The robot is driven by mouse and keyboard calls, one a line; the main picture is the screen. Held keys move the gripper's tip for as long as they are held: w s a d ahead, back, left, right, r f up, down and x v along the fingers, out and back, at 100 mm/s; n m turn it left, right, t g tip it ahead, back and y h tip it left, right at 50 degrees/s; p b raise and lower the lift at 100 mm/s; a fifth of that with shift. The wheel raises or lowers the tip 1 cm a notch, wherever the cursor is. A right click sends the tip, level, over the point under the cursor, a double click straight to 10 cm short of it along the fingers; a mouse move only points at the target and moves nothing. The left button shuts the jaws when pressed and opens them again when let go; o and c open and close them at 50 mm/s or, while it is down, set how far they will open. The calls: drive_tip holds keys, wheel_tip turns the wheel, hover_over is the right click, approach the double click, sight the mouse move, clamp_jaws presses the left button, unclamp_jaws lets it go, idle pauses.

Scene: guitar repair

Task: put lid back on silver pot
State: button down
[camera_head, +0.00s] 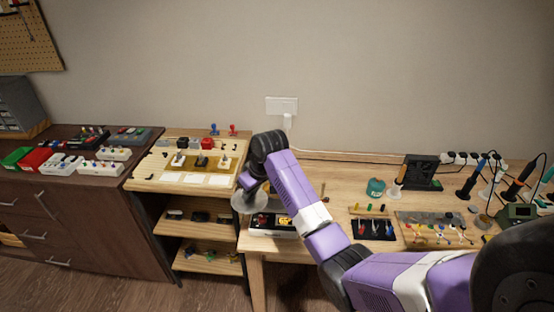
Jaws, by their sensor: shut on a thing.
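My gripper (246,184) is at the left end of the light wooden workbench, reaching down from my purple arm. It is shut on a round silver-grey lid (243,204), held flat just below the fingers, close to the bench's left edge. The fingers are small and partly hidden by my wrist. A small round greyish pot (483,221) with a brownish inside stands open at the right of the bench, well away from my gripper. It is too small to be sure that it is the silver pot.
A white box with a dark top (272,231) lies just right of the lid. A teal jar (376,187), a black tool tray (372,229) and soldering irons (467,184) stand farther right. A shelf unit (200,231) is at left. My arm crosses above the bench.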

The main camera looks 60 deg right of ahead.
drive_tip(key=s+d+r+m+p, duration=0.1)
drive_tip(key=s+d+r, duration=0.1)
drive_tip(key=d, duration=0.4)
drive_tip(key=s+d+r, duration=0.2)
drive_tip(key=d+r, duration=0.1)
drive_tip(key=d, duration=0.3)
wheel_tip(320, 180, down, 7)
drive_tip(key=b, duration=0.5)
drive_tip(key=shift+r+h, duration=0.15)
drive_tip(key=shift+h, duration=0.15)
drive_tip(key=shift+a+r+p, duration=0.1)
drive_tip(key=shift+a+p, duration=0.05)
drive_tip(key=shift+p, duration=0.6)
idle(0.3)
drive_tip(key=shift+f+p, duration=0.25)
drive_tip(key=shift+p, duration=0.2)
idle(1.4)
drive_tip(key=c, duration=0.7)
unclamp_jaws()
drive_tip(key=shift+c, duration=0.2)
